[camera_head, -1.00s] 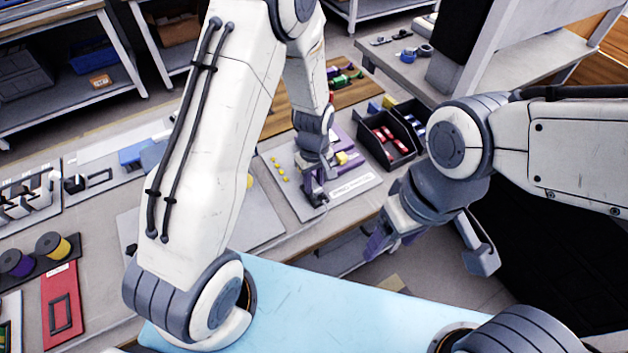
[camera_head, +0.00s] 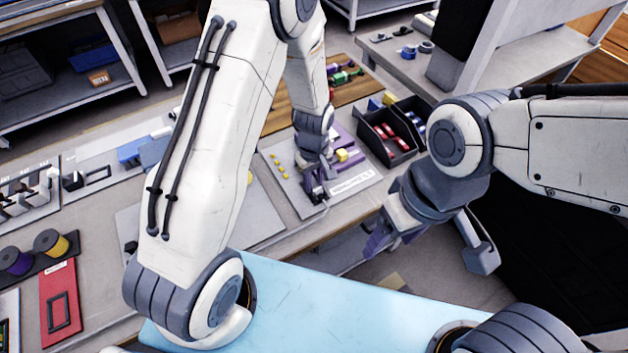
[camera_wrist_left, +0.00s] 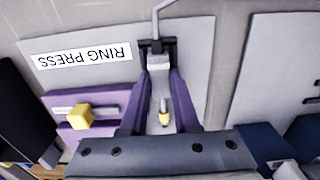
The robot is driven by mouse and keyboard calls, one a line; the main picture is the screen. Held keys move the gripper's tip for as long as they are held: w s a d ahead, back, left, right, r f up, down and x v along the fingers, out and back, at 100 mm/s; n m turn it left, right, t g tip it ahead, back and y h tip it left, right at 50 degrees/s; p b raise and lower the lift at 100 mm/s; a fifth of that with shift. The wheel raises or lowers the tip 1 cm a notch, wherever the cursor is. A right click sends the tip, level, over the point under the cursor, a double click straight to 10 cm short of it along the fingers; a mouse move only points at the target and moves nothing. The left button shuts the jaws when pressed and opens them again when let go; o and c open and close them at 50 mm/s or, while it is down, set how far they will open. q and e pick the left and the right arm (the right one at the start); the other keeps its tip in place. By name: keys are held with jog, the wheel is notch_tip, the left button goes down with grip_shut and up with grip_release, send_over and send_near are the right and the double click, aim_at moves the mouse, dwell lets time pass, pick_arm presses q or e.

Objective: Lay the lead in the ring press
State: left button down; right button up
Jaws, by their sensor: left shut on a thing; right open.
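The ring press is a purple fixture with a yellow block on a grey board, seen in the head view (camera_head: 343,156) and left wrist view (camera_wrist_left: 110,104). A white RING PRESS label lies beside it. My left gripper (camera_head: 318,192) is low over this board. In the left wrist view, its purple fingers (camera_wrist_left: 157,48) are shut beside the press on the lead (camera_wrist_left: 156,14), a thin pale grey line running up from the fingertips. The lead's gripped part is hidden. A small yellow-ended piece (camera_wrist_left: 165,117) shows between the fingers. My right gripper (camera_head: 430,245) is open and empty, off the bench's front edge.
Black bins (camera_head: 388,137) with red and blue pieces stand right of the press. Small yellow pieces (camera_head: 279,167) lie in a row on the board's left. Wire spools (camera_head: 50,243) and a red plate (camera_head: 60,305) are at the left. A blue surface (camera_head: 330,305) is in front.

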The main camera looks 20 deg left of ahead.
dwell(0.4)
pick_arm(q)
jog(key=c, duration=0.6)
grip_release()
notch_tip(320, 180, up, 10)
jog(key=shift+r, duration=0.2)
